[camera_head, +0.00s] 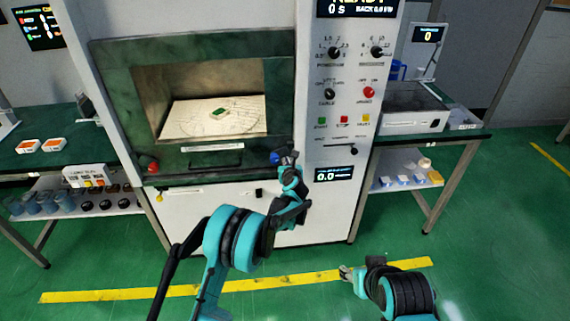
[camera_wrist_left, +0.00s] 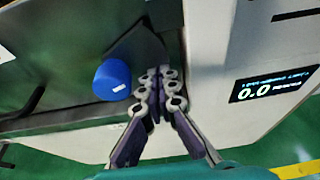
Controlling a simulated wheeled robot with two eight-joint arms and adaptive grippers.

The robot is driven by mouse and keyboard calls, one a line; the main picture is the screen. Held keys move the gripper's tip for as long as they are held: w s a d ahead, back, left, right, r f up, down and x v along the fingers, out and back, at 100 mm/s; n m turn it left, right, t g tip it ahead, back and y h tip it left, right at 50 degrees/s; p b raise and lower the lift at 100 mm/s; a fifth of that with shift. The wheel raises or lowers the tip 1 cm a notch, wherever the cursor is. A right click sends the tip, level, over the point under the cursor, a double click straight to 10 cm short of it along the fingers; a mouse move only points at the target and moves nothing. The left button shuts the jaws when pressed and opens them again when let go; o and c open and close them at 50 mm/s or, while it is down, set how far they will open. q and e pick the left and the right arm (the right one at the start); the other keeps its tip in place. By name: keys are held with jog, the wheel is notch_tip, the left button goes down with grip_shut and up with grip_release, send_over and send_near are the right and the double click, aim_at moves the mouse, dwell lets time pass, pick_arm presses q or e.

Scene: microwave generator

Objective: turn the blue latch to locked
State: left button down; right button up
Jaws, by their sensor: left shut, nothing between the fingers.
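The blue latch (camera_head: 275,158) is a round knob with a white mark, at the lower right corner of the microwave generator's green door frame (camera_head: 200,48). In the left wrist view the latch (camera_wrist_left: 112,79) sits just left of my left gripper (camera_wrist_left: 158,72). The left gripper (camera_head: 289,156) is shut and empty, its fingertips close beside the latch on its right. I cannot tell whether they touch. My right gripper (camera_head: 345,272) is low, over the floor in front of the machine, away from the latch; its fingers are too small to read.
A red knob (camera_head: 152,167) is at the frame's lower left corner. A green block (camera_head: 218,113) lies on the plate (camera_head: 190,120) in the chamber. Dials and buttons fill the panel (camera_head: 343,150) on the right. Benches stand on both sides. The green floor in front is clear.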

pick_arm(q)
jog(key=shift+d+r, duration=0.1)
jog(key=shift+r, duration=0.35)
dwell(0.6)
